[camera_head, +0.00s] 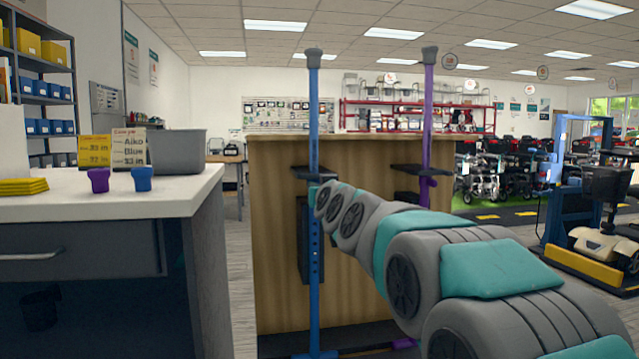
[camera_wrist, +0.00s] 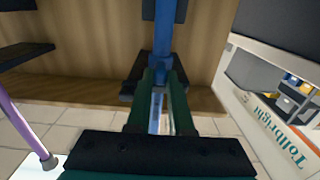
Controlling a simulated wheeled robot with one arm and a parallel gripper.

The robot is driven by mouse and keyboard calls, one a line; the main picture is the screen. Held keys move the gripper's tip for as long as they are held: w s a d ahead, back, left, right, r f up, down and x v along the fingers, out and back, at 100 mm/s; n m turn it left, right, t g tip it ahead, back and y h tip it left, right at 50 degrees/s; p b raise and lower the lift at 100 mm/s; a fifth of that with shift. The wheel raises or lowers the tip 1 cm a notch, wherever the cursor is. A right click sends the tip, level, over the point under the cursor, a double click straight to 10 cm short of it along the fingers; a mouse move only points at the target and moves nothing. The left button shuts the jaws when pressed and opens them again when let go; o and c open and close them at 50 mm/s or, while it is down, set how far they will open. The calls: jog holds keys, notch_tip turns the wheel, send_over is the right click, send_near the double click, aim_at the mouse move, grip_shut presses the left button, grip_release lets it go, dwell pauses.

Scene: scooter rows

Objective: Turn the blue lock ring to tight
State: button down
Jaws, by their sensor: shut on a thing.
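The blue pole (camera_head: 314,120) stands upright before a wooden panel, passing a black bracket (camera_head: 309,173). My gripper (camera_head: 320,196) is at the pole just below that bracket, at the lock ring's height. In the wrist view, its two green fingers (camera_wrist: 162,104) are closed around the blue pole (camera_wrist: 162,38) from both sides. The blue lock ring is mostly hidden between the fingers, so I cannot read how it is turned. Holes show in the pole below the grip.
A purple pole (camera_head: 428,110) with its own purple ring (camera_head: 427,183) stands to the right. The wooden panel (camera_head: 275,220) is close behind. A counter (camera_head: 100,205) on the left holds a purple cap (camera_head: 98,180), a blue cap (camera_head: 142,178), cards and a grey bin (camera_head: 176,152).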

dwell(0.3)
jog(key=c, duration=0.8)
grip_release()
jog(key=v, duration=0.7)
jog(key=shift+s, duration=0.4)
jog(key=shift+d, duration=0.1)
jog(key=shift+f, duration=0.15)
